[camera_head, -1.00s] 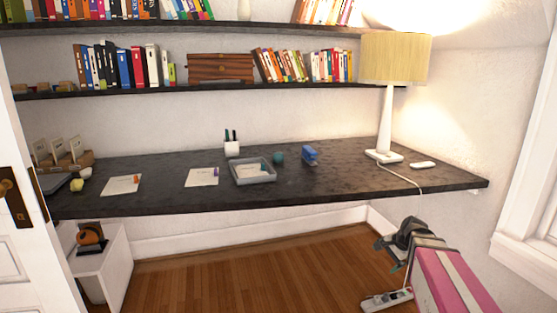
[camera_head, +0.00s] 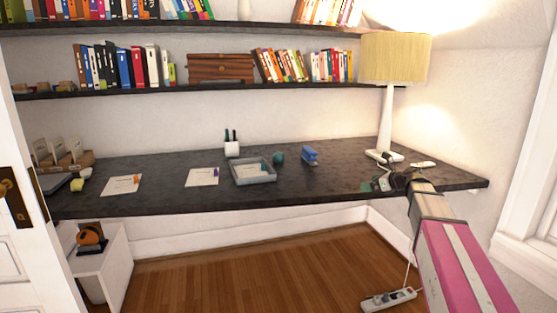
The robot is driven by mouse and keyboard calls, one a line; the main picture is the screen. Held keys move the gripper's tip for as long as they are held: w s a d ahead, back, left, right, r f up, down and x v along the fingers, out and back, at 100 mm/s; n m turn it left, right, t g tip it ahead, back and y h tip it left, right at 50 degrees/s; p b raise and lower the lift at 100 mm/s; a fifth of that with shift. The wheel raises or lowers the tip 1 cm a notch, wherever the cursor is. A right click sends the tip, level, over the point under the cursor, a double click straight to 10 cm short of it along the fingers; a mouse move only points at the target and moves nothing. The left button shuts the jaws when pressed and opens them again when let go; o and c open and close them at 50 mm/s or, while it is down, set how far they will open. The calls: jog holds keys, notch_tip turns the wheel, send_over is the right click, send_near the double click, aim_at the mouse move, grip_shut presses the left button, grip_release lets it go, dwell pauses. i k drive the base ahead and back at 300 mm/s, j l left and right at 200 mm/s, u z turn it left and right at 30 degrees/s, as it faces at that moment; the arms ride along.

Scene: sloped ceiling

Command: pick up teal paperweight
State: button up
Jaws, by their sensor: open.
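My gripper (camera_head: 374,184) is at the desk's front edge on the right, in front of the lamp base. It is open and empty, and its fingers point left. It is well to the right of the paperweight and apart from it. My pink and grey arm reaches up from the lower right and hides part of the desk edge.
A tall lamp (camera_head: 387,118) stands behind my gripper. A shelf (camera_head: 215,90) of books runs above. The desk front between tray and gripper is clear.

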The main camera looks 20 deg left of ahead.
aim_at(277, 158)
jog(key=i+j, duration=0.15)
jog(key=j, duration=0.25)
jog(key=i+j, duration=0.15)
jog(key=j, duration=0.25)
jog(key=i+j, duration=0.15)
jog(key=j, duration=0.25)
jog(key=i+j, duration=0.15)
jog(key=j, duration=0.2)
jog(key=i+j, duration=0.15)
jog(key=j, duration=0.25)
